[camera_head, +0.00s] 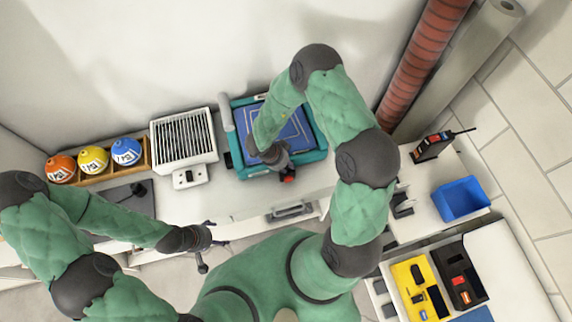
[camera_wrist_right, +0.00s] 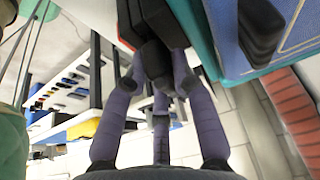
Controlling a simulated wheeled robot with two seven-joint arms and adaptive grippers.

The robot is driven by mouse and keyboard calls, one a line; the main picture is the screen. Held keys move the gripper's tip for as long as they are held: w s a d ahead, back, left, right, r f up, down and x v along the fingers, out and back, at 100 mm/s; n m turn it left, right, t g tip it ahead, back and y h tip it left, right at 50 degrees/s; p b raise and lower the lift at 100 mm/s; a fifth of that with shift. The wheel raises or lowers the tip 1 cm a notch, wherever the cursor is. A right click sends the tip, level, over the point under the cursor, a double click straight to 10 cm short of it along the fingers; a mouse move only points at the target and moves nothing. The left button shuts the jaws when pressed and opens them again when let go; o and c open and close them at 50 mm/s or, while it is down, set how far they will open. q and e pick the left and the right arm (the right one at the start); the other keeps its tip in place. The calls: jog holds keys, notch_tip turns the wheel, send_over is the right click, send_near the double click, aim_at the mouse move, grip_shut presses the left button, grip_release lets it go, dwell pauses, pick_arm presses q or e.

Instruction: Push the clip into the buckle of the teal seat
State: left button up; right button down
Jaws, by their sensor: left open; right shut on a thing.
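The teal seat (camera_head: 321,146) with a blue padded middle lies on the white counter, partly hidden by my right arm. It also shows at the upper right in the right wrist view (camera_wrist_right: 204,40). My right gripper (camera_head: 280,162) is at the seat's front edge, shut on a small dark piece (camera_wrist_right: 158,60), which looks like the clip. A red-and-black part (camera_head: 288,178), likely the buckle, is close to the fingertips. Whether clip and buckle touch cannot be told. My left gripper (camera_head: 207,240) is open and empty, in front of the counter and away from the seat.
A white grilled heater (camera_head: 184,140) stands left of the seat. Orange, yellow and blue balls (camera_head: 93,159) sit in a wooden rack further left. A blue bin (camera_head: 461,199) and a black handheld radio (camera_head: 432,146) are at the right. A red ribbed pipe (camera_head: 424,62) rises behind.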

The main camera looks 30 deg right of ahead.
jog(key=shift+f, duration=0.25)
jog(key=c, duration=0.9)
grip_release()
jog(key=shift+c, duration=0.2)
jog(key=o, duration=0.6)
jog(key=shift+r+p, duration=4)
jog(key=shift+p, duration=0.35)
jog(key=shift+s+f, duration=0.1)
